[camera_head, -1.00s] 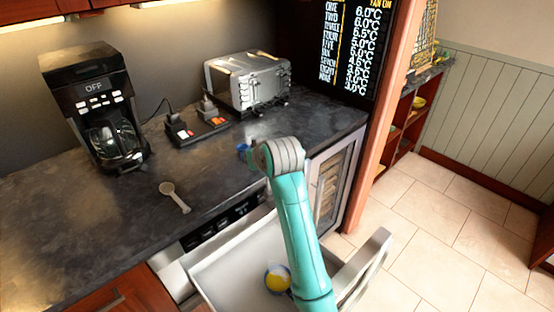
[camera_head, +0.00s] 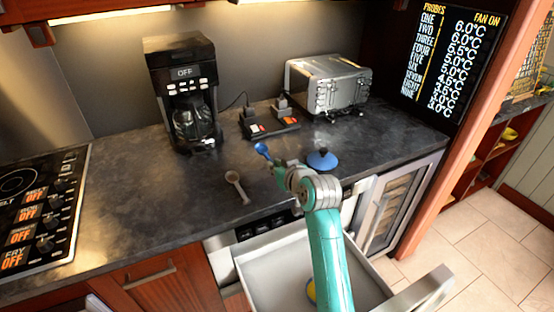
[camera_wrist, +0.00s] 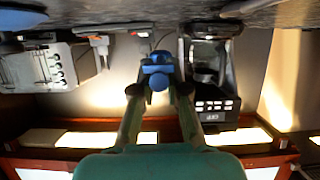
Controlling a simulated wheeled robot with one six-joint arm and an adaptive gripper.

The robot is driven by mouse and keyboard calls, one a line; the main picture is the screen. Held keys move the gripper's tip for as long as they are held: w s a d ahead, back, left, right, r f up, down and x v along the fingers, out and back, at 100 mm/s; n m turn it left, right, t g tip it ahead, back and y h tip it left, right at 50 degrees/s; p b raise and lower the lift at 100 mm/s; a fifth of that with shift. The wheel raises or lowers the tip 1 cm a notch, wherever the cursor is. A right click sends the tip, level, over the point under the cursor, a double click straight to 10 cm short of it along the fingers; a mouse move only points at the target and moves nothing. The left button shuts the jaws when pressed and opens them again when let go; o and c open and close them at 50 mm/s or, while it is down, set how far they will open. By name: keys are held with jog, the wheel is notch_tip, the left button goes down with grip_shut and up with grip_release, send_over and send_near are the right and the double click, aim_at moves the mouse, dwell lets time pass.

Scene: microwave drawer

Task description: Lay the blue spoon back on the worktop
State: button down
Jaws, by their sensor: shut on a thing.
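The blue spoon (camera_head: 262,149) is in my gripper (camera_head: 279,166), with its bowl end up and to the left, over the worktop (camera_head: 135,190). In the wrist view, my gripper (camera_wrist: 158,90) has its two fingers on either side of the spoon (camera_wrist: 158,68). The spoon appears to be held above the worktop, though the exact gap is hard to tell. Part of the spoon is hidden by the fingers.
A pale spoon (camera_head: 237,187) lies left of my gripper and a blue lid (camera_head: 322,159) lies right. Behind are a coffee maker (camera_head: 183,85), a power strip (camera_head: 268,127) and a toaster (camera_head: 328,85). Below, the open drawer (camera_head: 262,272) holds a yellow thing (camera_head: 311,292).

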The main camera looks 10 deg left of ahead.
aim_at(276, 187)
jog(key=shift+f, duration=2.75)
jog(key=shift+f, duration=0.45)
jog(key=c, duration=1.1)
grip_release()
jog(key=v, duration=1.2)
